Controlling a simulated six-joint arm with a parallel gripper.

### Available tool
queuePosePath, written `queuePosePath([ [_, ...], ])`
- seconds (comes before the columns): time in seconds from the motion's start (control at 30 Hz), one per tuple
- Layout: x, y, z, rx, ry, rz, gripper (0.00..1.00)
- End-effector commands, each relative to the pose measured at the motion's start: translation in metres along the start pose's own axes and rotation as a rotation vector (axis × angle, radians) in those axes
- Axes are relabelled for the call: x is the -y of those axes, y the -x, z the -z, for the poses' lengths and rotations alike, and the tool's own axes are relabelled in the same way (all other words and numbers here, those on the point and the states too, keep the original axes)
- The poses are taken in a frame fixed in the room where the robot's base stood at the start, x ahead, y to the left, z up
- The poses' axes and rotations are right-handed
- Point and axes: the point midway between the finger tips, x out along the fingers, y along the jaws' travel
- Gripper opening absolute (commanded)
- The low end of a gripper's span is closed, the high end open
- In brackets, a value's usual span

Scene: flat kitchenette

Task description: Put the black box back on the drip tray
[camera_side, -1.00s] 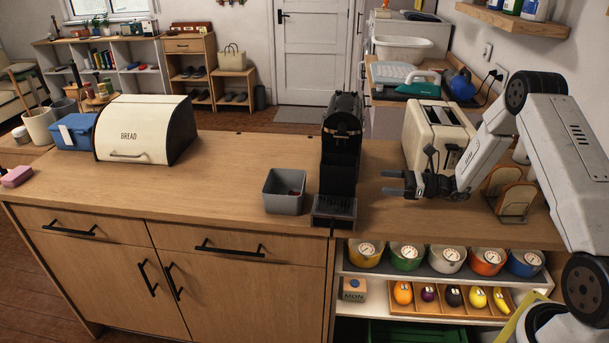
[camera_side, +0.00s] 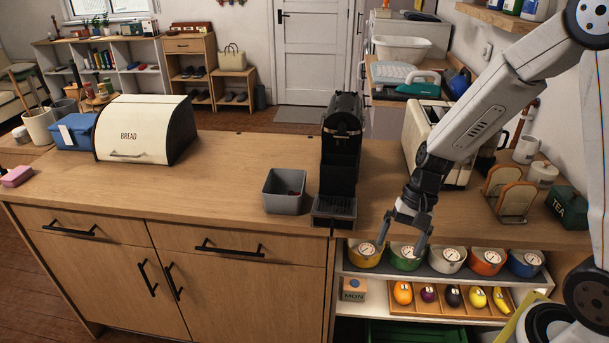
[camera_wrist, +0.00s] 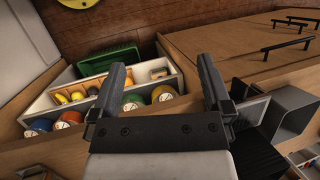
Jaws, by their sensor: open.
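The only box near the coffee machine is an open dark grey one (camera_side: 285,204), which looks grey rather than black. It stands upright on the counter just left of the machine, with something reddish inside. It also shows at the right of the wrist view (camera_wrist: 297,112). The slatted black drip tray (camera_side: 334,208) juts from the foot of the black coffee machine (camera_side: 342,125), with nothing on it. My gripper (camera_side: 401,244) is open and empty, pointing down to the right of the drip tray. Its two fingers (camera_wrist: 163,72) are spread in the wrist view.
Below the counter's front edge, an open shelf holds several coloured pots (camera_side: 404,258) and a wooden tray of fruit (camera_side: 460,310). A toaster (camera_side: 416,130) and toast rack (camera_side: 508,200) stand behind right. The counter (camera_side: 225,180) between bread bin (camera_side: 140,130) and grey box is clear.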

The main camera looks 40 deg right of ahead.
Motion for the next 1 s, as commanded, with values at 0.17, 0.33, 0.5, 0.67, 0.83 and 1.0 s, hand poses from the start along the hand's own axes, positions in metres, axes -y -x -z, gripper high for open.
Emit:
queuePosePath([
  [0.17,-0.01,0.011,-0.018,-0.191,0.364,-0.137,1.0],
  [0.33,-0.011,0.02,-0.029,-0.332,0.655,-0.215,1.0],
  [0.5,-0.009,0.025,-0.035,-0.408,0.82,-0.248,1.0],
  [0.67,-0.009,0.026,-0.036,-0.424,0.858,-0.256,1.0],
  [0.83,-0.009,0.026,-0.036,-0.423,0.856,-0.255,1.0],
  [1.0,-0.009,0.026,-0.036,-0.422,0.854,-0.255,1.0],
])
